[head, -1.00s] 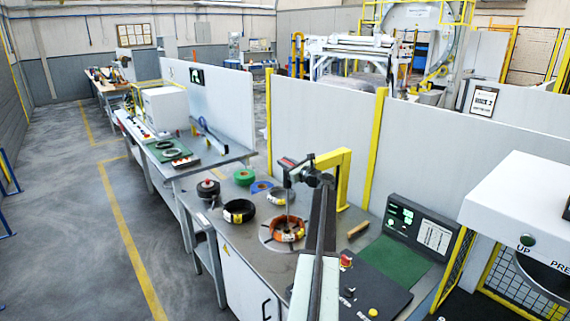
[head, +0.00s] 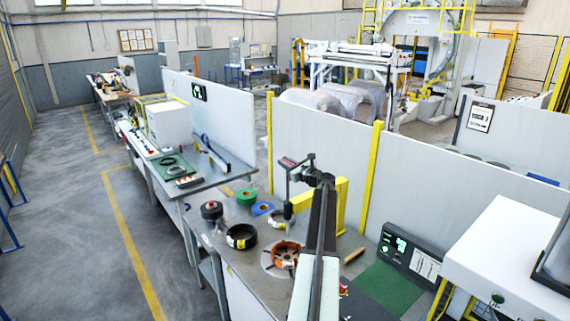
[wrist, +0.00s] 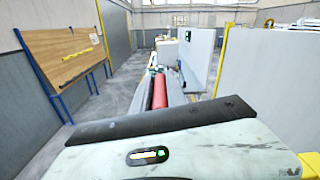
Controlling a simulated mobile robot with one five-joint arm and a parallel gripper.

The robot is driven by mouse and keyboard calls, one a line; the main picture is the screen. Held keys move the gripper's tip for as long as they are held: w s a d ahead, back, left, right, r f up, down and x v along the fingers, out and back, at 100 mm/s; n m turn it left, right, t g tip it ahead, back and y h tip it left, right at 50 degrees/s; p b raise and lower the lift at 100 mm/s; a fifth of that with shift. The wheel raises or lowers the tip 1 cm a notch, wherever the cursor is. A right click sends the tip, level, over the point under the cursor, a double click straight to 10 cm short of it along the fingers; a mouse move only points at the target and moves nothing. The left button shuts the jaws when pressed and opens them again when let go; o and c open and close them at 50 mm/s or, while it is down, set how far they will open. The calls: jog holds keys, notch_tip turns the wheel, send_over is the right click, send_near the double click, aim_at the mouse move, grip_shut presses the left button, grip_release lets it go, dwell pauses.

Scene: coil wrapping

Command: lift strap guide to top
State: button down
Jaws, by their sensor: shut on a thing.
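The strap guide seems to be the thin dark upright piece with a red-tipped end (head: 287,161), at the end of my arm in the head view. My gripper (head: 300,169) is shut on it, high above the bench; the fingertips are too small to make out. In the wrist view a red cylinder (wrist: 160,90) shows just ahead of my gripper's body, probably the guide's red part. The rod hangs down in front of the yellow bracket (head: 334,190), over the back of the turntable area. The orange coil (head: 284,262) lies on the round turntable, partly hidden by my arm.
Black coils (head: 241,237), a green roll (head: 246,196) and a blue roll (head: 262,208) lie left of the turntable. A control panel (head: 405,250) stands right. A pale partition (head: 325,155) closes the back. The aisle at left is clear.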

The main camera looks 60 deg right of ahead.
notch_tip(320, 180, up, 6)
jog(key=p, duration=0.3)
jog(key=shift+f+p, duration=0.2)
jog(key=shift+p, duration=0.1)
jog(key=c, duration=1.4)
grip_release()
jog(key=shift+o, duration=0.2)
jog(key=shift+s, duration=0.1)
jog(key=v, duration=0.7)
jog(key=shift+s+a, duration=0.15)
jog(key=shift+s, duration=0.15)
jog(key=shift+f, duration=0.15)
